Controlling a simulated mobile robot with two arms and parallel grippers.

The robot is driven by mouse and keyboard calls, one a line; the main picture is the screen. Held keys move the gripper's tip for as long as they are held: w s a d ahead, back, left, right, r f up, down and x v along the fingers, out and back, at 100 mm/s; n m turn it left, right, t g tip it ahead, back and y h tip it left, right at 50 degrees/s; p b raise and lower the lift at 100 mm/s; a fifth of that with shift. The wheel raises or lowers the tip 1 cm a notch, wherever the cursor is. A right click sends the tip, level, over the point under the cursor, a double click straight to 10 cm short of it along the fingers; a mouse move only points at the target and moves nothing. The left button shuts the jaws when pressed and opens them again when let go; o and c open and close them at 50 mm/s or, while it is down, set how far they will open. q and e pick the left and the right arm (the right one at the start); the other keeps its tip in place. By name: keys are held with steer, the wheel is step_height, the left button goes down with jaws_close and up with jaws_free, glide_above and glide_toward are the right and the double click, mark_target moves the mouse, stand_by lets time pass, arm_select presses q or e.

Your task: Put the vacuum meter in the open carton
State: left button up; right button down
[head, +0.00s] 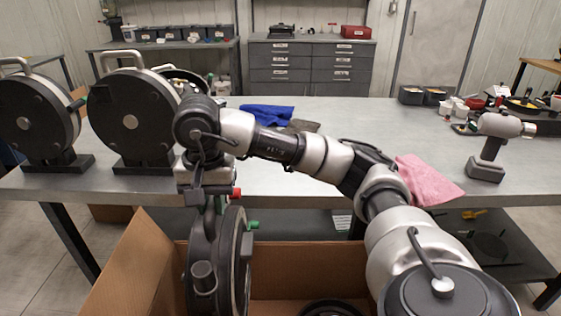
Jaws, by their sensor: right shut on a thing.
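The vacuum meter (203,265), a dark round disc housing with a metal rim and a green-tipped fitting, hangs upright and nearly edge-on to the head view. My right gripper (209,200) is shut on its top handle; the fingertips are partly hidden. The open cardboard carton (135,268) stands at the bottom of the view, in front of the table. The meter hangs over the left part of its opening, its lower end cut off by the frame, so I cannot tell whether it touches the bottom. My left gripper is not in view.
Two similar meters stand on the table's left side, one at the far left (35,118) and one beside it (130,118). A blue cloth (266,113), a pink cloth (430,180) and a grey drill-like tool (491,145) lie or stand on the metal table (310,205).

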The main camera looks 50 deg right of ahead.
mark_target(217, 232)
step_height(217, 232, down, 7)
steer(key=b, duration=0.6)
steer(key=shift+f, duration=0.55)
step_height(217, 232, down, 18)
steer(key=shift+r+b, duration=0.15)
steer(key=shift+b, duration=0.45)
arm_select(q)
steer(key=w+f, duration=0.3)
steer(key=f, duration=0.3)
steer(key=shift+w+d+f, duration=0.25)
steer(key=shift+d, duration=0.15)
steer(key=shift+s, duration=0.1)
arm_select(e)
steer(key=c, duration=1)
jaws_free()
steer(key=shift+s, duration=0.1)
